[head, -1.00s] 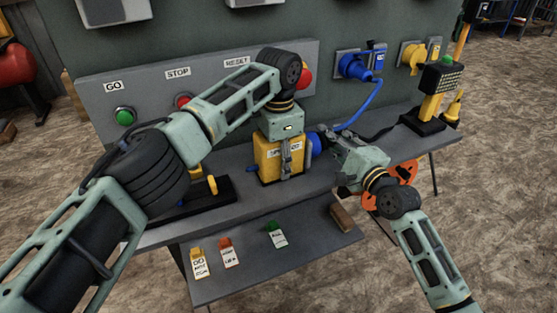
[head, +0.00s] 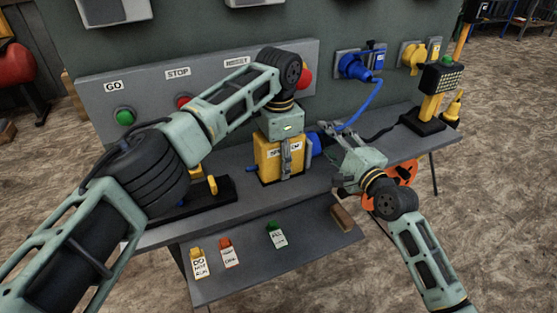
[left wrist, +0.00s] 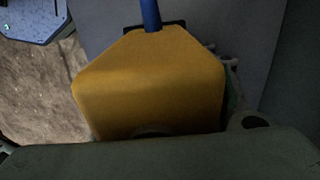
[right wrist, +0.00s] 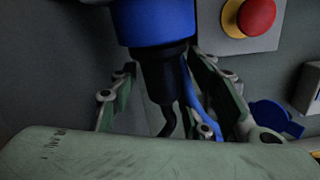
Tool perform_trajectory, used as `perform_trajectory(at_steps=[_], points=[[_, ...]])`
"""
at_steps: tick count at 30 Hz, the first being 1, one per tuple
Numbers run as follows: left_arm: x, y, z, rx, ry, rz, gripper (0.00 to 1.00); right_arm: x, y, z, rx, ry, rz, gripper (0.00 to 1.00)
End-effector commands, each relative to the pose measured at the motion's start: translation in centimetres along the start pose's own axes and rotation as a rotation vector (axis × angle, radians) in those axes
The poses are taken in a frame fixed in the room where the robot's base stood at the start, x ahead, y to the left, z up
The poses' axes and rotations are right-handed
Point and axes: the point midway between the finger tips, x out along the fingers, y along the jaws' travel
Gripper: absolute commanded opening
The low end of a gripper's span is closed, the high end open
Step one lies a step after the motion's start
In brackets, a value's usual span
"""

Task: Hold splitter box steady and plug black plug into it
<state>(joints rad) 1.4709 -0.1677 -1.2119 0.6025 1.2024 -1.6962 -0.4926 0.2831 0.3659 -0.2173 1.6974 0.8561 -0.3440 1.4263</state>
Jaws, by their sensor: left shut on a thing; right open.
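The yellow splitter box (head: 268,160) stands upright on the grey shelf, and its top fills much of the left wrist view (left wrist: 150,85). My left gripper (head: 286,158) reaches down from above and is shut on the box. A blue socket (head: 316,144) sticks out of the box's right side; it shows large in the right wrist view (right wrist: 155,20). The black plug (right wrist: 163,75) meets the socket's end, its cable hanging away; how deep it sits is hidden. My right gripper (right wrist: 163,60) is open, its fingers either side of the plug, apart from it.
A blue plug with a blue cable (head: 360,66) and a yellow plug (head: 413,53) sit on the wall panel. A yellow stand (head: 432,90) is on the shelf's right end. Tags (head: 229,252) and a brown block (head: 342,217) lie on the lower shelf.

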Motion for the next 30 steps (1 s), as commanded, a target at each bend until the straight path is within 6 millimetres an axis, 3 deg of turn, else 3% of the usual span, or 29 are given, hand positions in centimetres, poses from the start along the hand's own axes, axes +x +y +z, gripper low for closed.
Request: perform_trajectory(at_steps=[2, 3, 10, 22, 26, 30], points=[[0.2, 0.1, 0.0, 0.001, -0.001, 0.004, 0.04, 0.0, 0.0, 0.0, 0.000, 0.000, 0.000, 0.44], [0.2, 0.1, 0.0, 0.001, -0.001, 0.004, 0.52, 0.0, 0.0, 0.0, 0.000, 0.000, 0.000, 0.44], [0.2, 0.1, 0.0, 0.001, -0.002, 0.004, 0.72, 0.0, 0.0, 0.0, 0.000, 0.000, 0.000, 0.44], [-0.3, 0.0, 0.0, 0.000, 0.000, 0.000, 0.74, 0.0, 0.0, 0.0, 0.000, 0.000, -0.001, 0.44], [-2.0, 0.0, -0.1, 0.001, 0.002, -0.001, 0.74, 0.0, 0.0, 0.0, 0.000, 0.000, -0.001, 0.44], [-5.0, 0.0, -0.1, 0.000, 0.002, -0.001, 0.74, 0.0, 0.0, 0.0, 0.000, 0.000, -0.001, 0.44]])
